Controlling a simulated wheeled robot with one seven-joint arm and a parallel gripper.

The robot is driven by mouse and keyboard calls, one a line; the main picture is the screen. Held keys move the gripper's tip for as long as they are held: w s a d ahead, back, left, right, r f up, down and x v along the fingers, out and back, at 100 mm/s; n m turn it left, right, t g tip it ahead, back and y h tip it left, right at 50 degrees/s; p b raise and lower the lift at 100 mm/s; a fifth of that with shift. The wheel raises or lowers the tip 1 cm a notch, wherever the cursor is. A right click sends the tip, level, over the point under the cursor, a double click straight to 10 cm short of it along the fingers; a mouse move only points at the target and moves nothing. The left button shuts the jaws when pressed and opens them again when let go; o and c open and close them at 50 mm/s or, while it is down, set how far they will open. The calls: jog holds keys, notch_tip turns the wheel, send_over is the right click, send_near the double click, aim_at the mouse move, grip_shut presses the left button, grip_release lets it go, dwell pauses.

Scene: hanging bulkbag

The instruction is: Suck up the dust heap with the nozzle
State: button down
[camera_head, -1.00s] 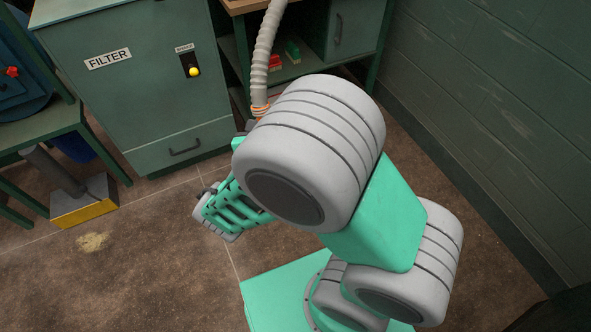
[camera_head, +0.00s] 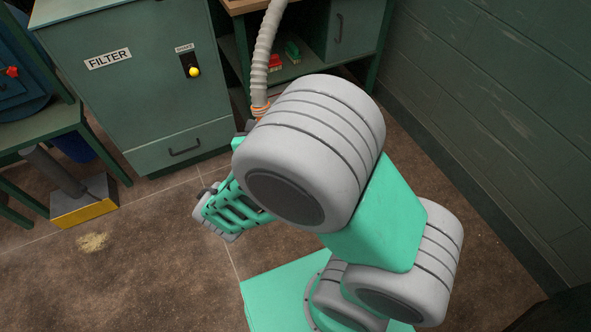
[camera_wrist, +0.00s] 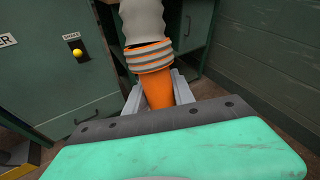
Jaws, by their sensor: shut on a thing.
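The dust heap (camera_head: 92,242) is a small pale patch on the brown floor at the lower left of the head view. The nozzle (camera_wrist: 158,88) is an orange tapered piece on the end of a grey ribbed hose (camera_wrist: 143,22). My gripper (camera_wrist: 160,92) is shut on the nozzle, with a grey finger on either side of it in the wrist view. In the head view my arm hides the gripper and most of the nozzle; the hose (camera_head: 264,50) and an orange band show above the arm. The heap is well to the left of my gripper. The nozzle's tip is hidden.
A green filter cabinet (camera_head: 140,105) with a yellow knob (camera_head: 194,72) stands behind. A green bench (camera_head: 45,135) is at the left, a wall (camera_head: 500,90) at the right. Floor around the heap's front is clear.

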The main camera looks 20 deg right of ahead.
aim_at(265, 104)
notch_tip(265, 104, up, 10)
jog(key=p, duration=1.2)
jog(key=shift+r+p, duration=0.15)
jog(key=shift+p, duration=0.15)
notch_tip(265, 104, down, 10)
jog(key=b, duration=1.2)
jog(key=shift+b, duration=0.3)
